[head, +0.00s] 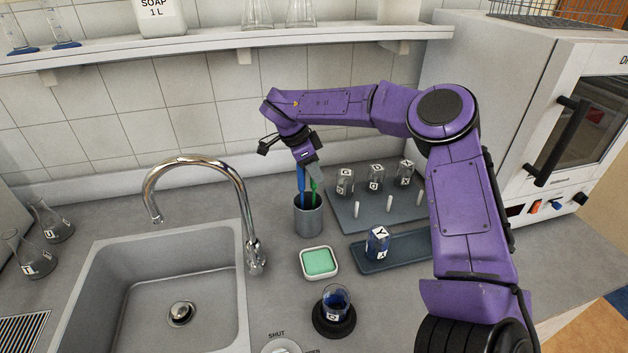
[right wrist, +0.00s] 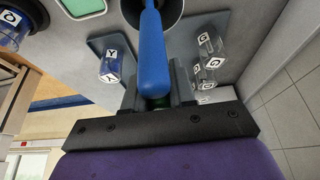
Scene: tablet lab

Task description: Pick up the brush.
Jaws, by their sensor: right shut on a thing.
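A grey cup (head: 308,218) stands on the counter right of the sink. A blue handle (head: 300,188) and a green handle (head: 315,190) stand upright in it. Their lower ends are hidden, so I cannot tell from bristles which is the brush. My right gripper (head: 314,172) points down over the cup, shut on the green handle. In the right wrist view the blue handle (right wrist: 152,55) passes in front of the fingers, and a bit of green shows between them. The cup's rim (right wrist: 178,22) shows there too. My left gripper is not in view.
A sink with a tall faucet (head: 244,205) is left of the cup. A green sponge in a white dish (head: 319,263) lies in front. A peg rack (head: 348,212) with glasses upside down and a tray (head: 412,255) with a blue-filled glass are to the right. A shelf (head: 200,48) hangs above.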

